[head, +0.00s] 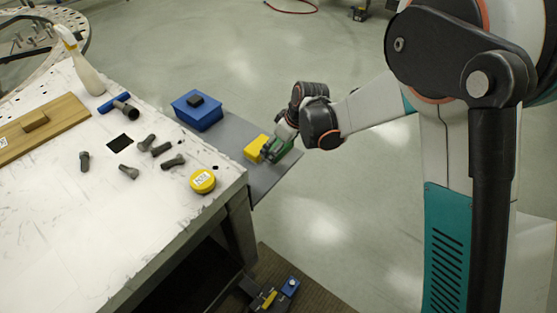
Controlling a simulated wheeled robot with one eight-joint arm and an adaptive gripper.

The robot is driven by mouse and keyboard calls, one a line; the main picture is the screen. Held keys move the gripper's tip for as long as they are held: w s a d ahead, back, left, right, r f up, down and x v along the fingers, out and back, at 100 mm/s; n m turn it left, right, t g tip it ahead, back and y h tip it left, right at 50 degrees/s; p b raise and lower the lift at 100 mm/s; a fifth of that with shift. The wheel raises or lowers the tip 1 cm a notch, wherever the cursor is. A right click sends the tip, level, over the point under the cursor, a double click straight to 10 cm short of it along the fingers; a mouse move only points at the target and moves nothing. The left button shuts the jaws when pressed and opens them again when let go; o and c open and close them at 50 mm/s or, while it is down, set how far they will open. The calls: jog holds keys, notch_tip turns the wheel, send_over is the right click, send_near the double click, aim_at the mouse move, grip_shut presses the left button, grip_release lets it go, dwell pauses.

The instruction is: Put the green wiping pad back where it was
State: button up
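The green wiping pad (285,153) shows as a small green patch on the grey side shelf, right at my gripper and partly hidden by it. My gripper (269,151) is low over the shelf's right part, its dark fingers beside or around the pad. I cannot tell whether the fingers are shut on it, or whether the pad touches the shelf. A yellow block (255,148) lies just left of the fingers, very close to them.
A blue box (198,111) with a black item on top stands on the grey shelf (232,130). The white worktable (130,215) holds several dark bolts, a yellow round tape (203,181), a blue-handled tool (114,102), a spray bottle (84,68) and a wooden board (45,125).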

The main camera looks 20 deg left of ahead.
aim_at(285, 148)
jog(key=shift+f+b, duration=0.85)
jog(key=shift+f, duration=1.85)
jog(key=shift+f, duration=0.2)
jog(key=o, duration=0.9)
jog(key=shift+o, duration=0.2)
jog(key=shift+r, duration=0.15)
jog(key=shift+r, duration=0.3)
jog(key=p+v, duration=0.4)
jog(key=v, duration=0.7)
jog(key=shift+d+r, duration=0.2)
jog(key=shift+r, duration=0.05)
